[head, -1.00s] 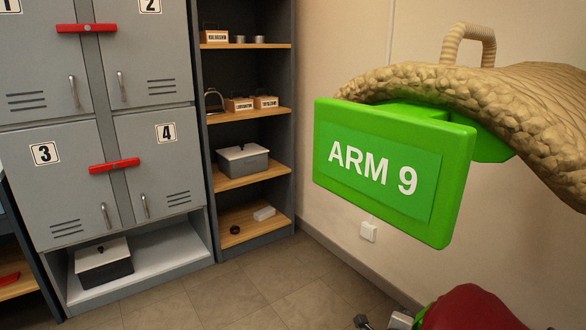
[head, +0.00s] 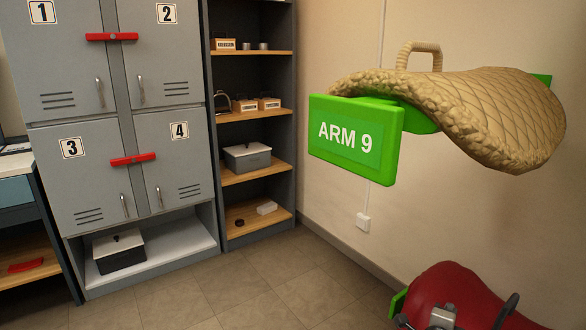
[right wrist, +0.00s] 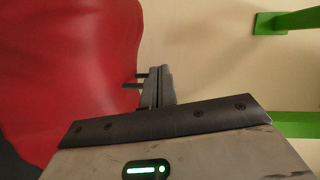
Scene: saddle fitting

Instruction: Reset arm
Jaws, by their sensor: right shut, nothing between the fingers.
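A green arm with an "ARM 9" plate (head: 350,138) sticks out from the wall in the head view. A tan quilted saddle (head: 490,115) with a handle on top rests over it. My right gripper (head: 403,320) shows in part at the bottom edge, by a red saddle (head: 460,283). In the right wrist view its fingers (right wrist: 155,88) are together with nothing between them. The red saddle (right wrist: 75,60) fills the left there; I cannot tell whether the fingertips touch it. My left gripper is out of view.
Grey lockers (head: 85,175) numbered 1 to 4 carry red bars. A shelf unit (head: 255,174) with boxes stands beside them. A lidded box (head: 120,255) sits below the lockers. The floor (head: 240,290) ahead is clear. Green bars (right wrist: 295,122) show at right in the wrist view.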

